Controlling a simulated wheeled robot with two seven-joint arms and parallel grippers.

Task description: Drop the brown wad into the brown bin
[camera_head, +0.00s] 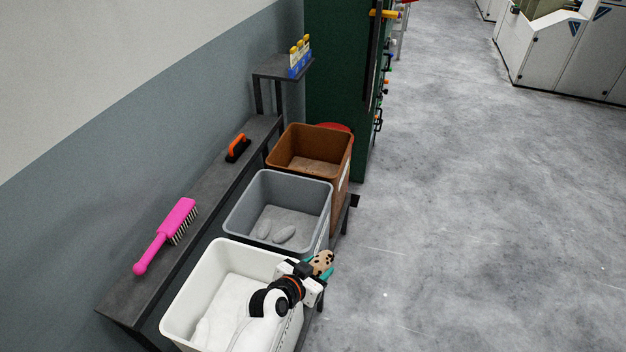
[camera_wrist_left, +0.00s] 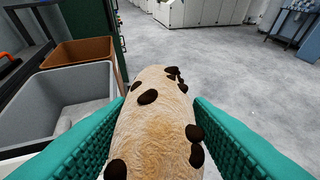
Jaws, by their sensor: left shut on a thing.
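The wad (camera_head: 323,259) is tan with dark brown spots. It is between the teal fingers of my left gripper (camera_head: 319,267), which is shut on it. In the left wrist view the wad (camera_wrist_left: 155,120) fills the space between both fingers. The gripper is over the right rim of the white bin, clear of the floor. The brown bin (camera_head: 303,146) is the farthest of three bins in a row, beyond the grey one. It also shows in the left wrist view (camera_wrist_left: 80,50), ahead and to the left. Its visible inside looks empty. My right gripper is not in view.
The grey bin (camera_head: 250,202) holds grey wads and stands between the white bin (camera_head: 182,315) and the brown bin. A shelf (camera_head: 205,212) along the wall carries a pink brush (camera_head: 165,233) and an orange-handled brush (camera_head: 238,148). A green cabinet (camera_head: 335,70) stands behind. Floor at right is clear.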

